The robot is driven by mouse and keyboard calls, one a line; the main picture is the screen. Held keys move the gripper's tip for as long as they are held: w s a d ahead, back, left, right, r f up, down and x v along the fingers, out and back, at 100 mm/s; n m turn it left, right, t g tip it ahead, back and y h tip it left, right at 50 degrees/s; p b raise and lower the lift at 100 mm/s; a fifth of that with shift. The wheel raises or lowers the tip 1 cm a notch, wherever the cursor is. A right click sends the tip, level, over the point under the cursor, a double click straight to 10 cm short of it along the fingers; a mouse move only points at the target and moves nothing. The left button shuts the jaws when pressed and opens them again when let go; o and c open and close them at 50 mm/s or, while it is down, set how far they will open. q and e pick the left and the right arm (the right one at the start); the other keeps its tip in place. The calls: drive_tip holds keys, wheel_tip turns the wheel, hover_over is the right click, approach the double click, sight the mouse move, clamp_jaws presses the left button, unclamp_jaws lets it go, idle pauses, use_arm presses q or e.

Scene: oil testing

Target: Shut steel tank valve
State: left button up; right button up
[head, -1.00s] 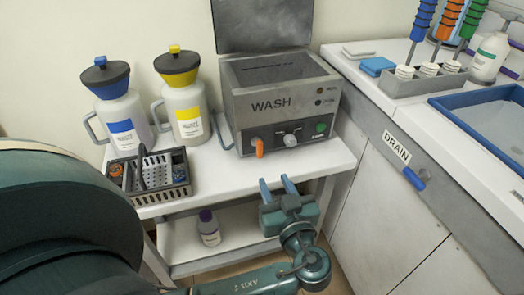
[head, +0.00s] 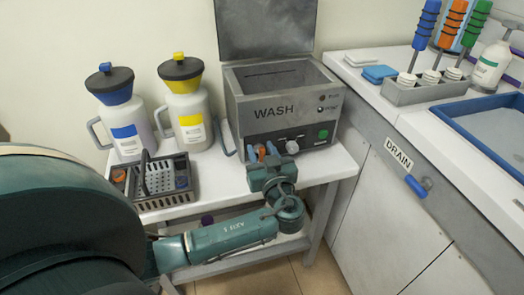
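The steel tank (head: 236,110), marked WASH, stands on the white bench with its lid raised. Its orange valve handle (head: 261,152) is low on the tank's front, at the left. My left gripper (head: 262,150) reaches up to it from below. Its two blue fingers stand apart, one on each side of the handle, and the handle shows between them. I cannot tell whether the fingers touch it. The gripper hides the handle's lower part. My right gripper is not in view.
A grey knob (head: 292,147) and a green button (head: 323,134) are right of the valve. Blue-lidded (head: 125,125) and yellow-lidded (head: 187,115) jugs and a grey basket (head: 150,205) stand left. The DRAIN counter with a blue handle (head: 416,186) is at right.

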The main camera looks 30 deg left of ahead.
use_arm(q)
clamp_jaws()
idle(0.4)
